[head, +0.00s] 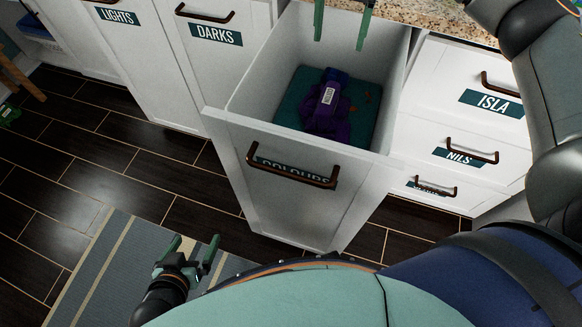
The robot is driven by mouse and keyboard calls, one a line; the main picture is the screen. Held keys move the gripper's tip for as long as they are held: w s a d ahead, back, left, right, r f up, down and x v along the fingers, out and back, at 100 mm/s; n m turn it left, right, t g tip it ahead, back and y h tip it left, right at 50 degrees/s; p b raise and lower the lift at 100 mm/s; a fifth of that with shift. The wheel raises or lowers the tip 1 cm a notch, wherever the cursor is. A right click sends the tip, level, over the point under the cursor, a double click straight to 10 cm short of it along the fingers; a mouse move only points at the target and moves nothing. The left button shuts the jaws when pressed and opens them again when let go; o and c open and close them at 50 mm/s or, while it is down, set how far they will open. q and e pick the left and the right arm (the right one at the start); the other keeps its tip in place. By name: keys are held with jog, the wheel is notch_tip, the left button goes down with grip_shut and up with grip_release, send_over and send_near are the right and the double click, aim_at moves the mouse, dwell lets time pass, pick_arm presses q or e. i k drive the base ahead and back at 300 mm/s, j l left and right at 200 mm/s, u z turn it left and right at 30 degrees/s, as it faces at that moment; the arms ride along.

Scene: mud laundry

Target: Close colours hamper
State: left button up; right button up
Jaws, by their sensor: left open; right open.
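The colours hamper (268,205) is a white pull-out bin, standing open. Its front carries a bronze handle (292,173) that partly covers the COLOURS label (300,168). Inside lies a purple garment (328,108) with a white tag, on teal cloth (297,100). My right gripper (339,43) is open and empty, its green fingers over the back of the hamper at the top of the view. My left gripper (193,245) is open and empty, low, left of the hamper front and apart from the handle.
Hamper fronts marked DARKS (215,34) and LIGHTS (117,16) are shut to the left. Drawers marked ISLA (490,102) and NILS (459,156) stand to the right.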

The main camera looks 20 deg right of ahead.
aim_at(292, 187)
jog(key=k+j, duration=0.55)
jog(key=k, duration=0.2)
